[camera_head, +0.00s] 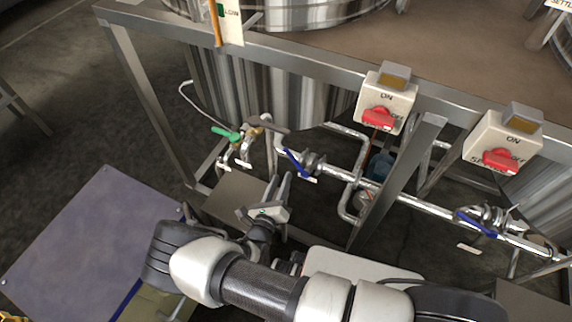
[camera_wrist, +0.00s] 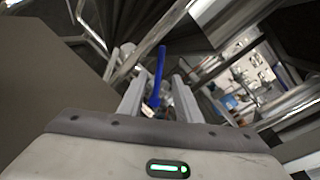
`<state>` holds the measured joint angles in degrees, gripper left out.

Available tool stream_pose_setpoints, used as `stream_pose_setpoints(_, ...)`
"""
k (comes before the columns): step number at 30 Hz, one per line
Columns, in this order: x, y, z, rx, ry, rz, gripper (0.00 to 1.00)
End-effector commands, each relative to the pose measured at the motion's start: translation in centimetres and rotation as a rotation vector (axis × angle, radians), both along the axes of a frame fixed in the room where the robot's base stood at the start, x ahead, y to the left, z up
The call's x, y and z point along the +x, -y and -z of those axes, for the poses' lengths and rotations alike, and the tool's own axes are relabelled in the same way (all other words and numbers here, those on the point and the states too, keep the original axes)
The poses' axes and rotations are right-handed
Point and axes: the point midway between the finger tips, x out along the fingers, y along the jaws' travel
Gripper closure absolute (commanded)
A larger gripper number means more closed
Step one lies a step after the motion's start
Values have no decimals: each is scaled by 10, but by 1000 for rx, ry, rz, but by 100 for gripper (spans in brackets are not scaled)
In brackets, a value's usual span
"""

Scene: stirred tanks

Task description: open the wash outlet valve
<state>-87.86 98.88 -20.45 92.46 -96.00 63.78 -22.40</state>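Three lever valves show in the head view: one with a green handle (camera_head: 226,135) at the left, one with a blue handle (camera_head: 295,163) near the middle, and one with a blue handle (camera_head: 476,224) at the right. Small white tags beside them are too small to read, so I cannot tell which is the wash outlet valve. My gripper (camera_head: 279,183) is open, its fingers pointing up toward the pipes just below the middle blue handle. In the wrist view a blue handle (camera_wrist: 160,66) stands upright between the lines of my open fingers (camera_wrist: 159,84), beyond the tips, with no contact visible.
Red switches (camera_head: 379,118) (camera_head: 501,161) sit on boxes along the steel frame (camera_head: 300,67). A steel tank (camera_head: 265,92) stands behind the valves. A diagonal frame leg (camera_head: 398,180) and a bent pipe (camera_head: 349,200) lie right of my gripper. A grey-blue plate (camera_head: 90,240) is at lower left.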

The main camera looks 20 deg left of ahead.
Motion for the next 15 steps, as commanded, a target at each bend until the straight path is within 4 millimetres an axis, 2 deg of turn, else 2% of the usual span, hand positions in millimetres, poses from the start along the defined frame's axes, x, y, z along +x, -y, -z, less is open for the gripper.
stream_pose_setpoints(1,-12,-1,-3,-1,-3,-2,69)
stream_pose_setpoints(6,-40,0,-5,0,-1,-2,69)
stream_pose_setpoints(10,-51,1,-6,0,0,0,69)
stream_pose_setpoints(15,-55,1,-6,0,0,0,69)
